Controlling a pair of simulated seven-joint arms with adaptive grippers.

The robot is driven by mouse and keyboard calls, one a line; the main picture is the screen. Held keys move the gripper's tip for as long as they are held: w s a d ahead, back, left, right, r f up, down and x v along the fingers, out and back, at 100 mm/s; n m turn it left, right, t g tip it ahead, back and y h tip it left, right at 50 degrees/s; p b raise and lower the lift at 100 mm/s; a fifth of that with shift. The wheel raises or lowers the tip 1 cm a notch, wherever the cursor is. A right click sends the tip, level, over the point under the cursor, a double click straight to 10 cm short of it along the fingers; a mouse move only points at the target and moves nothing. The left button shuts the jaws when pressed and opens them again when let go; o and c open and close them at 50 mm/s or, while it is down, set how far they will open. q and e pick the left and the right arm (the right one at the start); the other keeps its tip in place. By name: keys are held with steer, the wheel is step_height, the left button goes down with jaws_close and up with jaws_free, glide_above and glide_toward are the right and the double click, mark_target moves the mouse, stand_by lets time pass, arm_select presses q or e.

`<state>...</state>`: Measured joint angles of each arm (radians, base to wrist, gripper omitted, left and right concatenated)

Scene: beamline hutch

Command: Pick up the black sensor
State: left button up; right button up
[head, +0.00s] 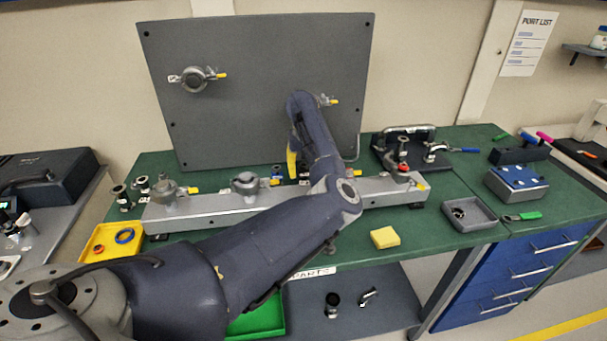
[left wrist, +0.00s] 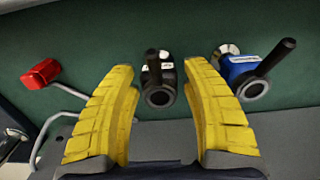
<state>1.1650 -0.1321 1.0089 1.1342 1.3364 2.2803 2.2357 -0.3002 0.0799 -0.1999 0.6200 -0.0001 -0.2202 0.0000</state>
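In the left wrist view the black sensor (left wrist: 159,80) stands on the green bench, with a dark stem, a pale label and a round open port facing the camera. My left gripper (left wrist: 160,66) is open, its two yellow fingers on either side of the sensor, with visible gaps to both. Whether the fingers are level with it in depth I cannot tell. A similar blue sensor (left wrist: 243,74) stands just right of the right finger. In the head view my left gripper (head: 292,163) points down behind the long grey beam, and my arm hides most of this area. My right gripper is not in view.
A long grey beam (head: 225,212) with clamped fittings runs in front of the gripper. A dark upright panel (head: 255,80) stands behind. A red-handled clamp (head: 403,168) is to the right. A yellow block (head: 385,237) and a grey tray (head: 484,222) lie near the front edge.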

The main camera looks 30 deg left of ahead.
arm_select(q)
jaws_close()
steer(key=shift+r, duration=0.1)
step_height(320, 180, up, 28)
stand_by(1.2)
